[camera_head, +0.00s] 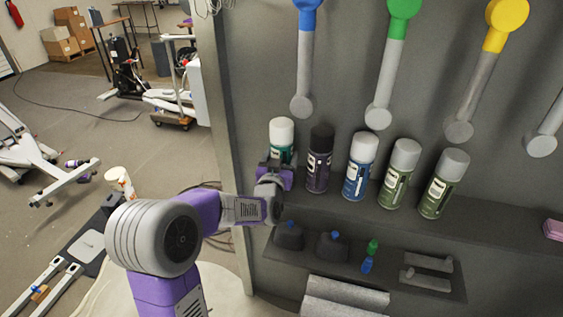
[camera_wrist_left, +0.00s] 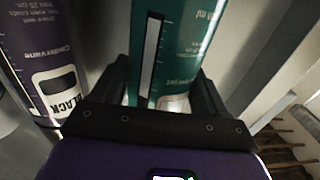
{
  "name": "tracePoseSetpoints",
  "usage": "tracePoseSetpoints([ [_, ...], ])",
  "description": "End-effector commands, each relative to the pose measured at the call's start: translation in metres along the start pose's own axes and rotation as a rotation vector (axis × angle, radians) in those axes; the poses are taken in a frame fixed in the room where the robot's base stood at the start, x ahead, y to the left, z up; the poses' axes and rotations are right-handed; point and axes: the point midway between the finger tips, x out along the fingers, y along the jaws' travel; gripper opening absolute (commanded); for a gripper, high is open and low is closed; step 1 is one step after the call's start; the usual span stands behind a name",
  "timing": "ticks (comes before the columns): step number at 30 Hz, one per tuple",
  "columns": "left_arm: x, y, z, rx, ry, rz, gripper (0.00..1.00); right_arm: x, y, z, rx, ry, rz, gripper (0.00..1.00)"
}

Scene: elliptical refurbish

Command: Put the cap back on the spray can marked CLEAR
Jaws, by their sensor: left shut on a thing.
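A teal spray can (camera_head: 281,153) with a white cap (camera_head: 281,130) on top stands upright at the left end of the shelf row. Its lower side fills the middle of the left wrist view (camera_wrist_left: 178,50); no word CLEAR is readable on the part that shows. My left gripper (camera_head: 276,166) is shut around this can, with a finger on each side in the wrist view (camera_wrist_left: 165,88). My right gripper is not in view. No loose cap shows in either view.
A dark purple can (camera_head: 318,165), marked BLACK in the wrist view (camera_wrist_left: 42,75), stands close to the right. Blue (camera_head: 360,170), olive (camera_head: 398,178) and green (camera_head: 442,188) labelled cans follow along the shelf. A vertical post (camera_head: 228,150) edges the shelf's left.

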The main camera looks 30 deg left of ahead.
Motion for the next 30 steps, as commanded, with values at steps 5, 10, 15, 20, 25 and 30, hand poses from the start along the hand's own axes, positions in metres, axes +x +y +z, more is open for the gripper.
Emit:
tracePoseSetpoints([
  [5, 0.0000, 0.0001, 0.0028, 0.000, 0.006, 0.001, 0.25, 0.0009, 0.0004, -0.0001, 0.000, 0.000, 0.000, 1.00],
  [10, 0.0000, 0.0001, 0.0030, 0.000, 0.006, 0.001, 0.25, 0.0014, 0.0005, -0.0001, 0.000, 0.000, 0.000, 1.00],
  [15, -0.0001, 0.0001, 0.0064, 0.000, 0.002, 0.001, 0.83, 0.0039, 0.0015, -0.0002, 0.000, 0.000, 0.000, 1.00],
  [20, -0.0001, 0.0001, 0.0060, 0.000, 0.002, 0.001, 0.99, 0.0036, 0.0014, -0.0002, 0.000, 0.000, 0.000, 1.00],
  [25, 0.0000, 0.0001, 0.0060, 0.000, 0.002, 0.001, 0.99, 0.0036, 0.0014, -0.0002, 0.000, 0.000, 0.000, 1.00],
  [30, -0.0001, 0.0001, 0.0016, 0.000, 0.002, 0.001, 0.99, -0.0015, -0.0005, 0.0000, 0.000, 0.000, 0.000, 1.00],
])
